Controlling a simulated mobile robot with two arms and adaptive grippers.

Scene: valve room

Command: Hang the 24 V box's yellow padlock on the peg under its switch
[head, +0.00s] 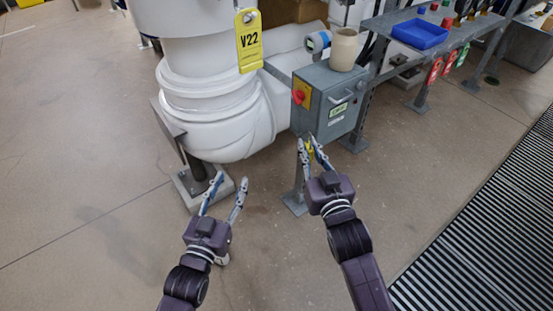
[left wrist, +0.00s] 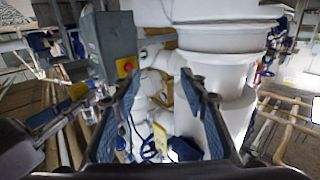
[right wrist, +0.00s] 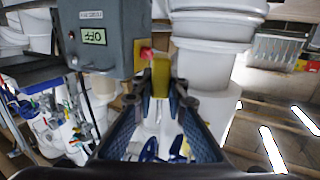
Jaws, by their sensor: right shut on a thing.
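A grey switch box (head: 330,100) with a red switch (head: 298,96) on a yellow plate stands on a post. The box also shows in the left wrist view (left wrist: 110,45) and the right wrist view (right wrist: 105,40), where a display reads OFF. My right gripper (head: 311,147) is shut on the yellow padlock (right wrist: 160,76), just below the box's switch side. The padlock is upright between the fingertips, close to the red switch (right wrist: 146,53). The peg is not discernible; whether the padlock touches it I cannot tell. My left gripper (head: 227,185) is open and empty, left of the box.
A large white pipe (head: 215,100) with a yellow V22 tag (head: 248,40) stands left of the box. A beige jar (head: 343,48) sits on the box. A shelf with a blue tray (head: 420,34) is behind right. The floor in front is clear, with a grating (head: 490,230) at right.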

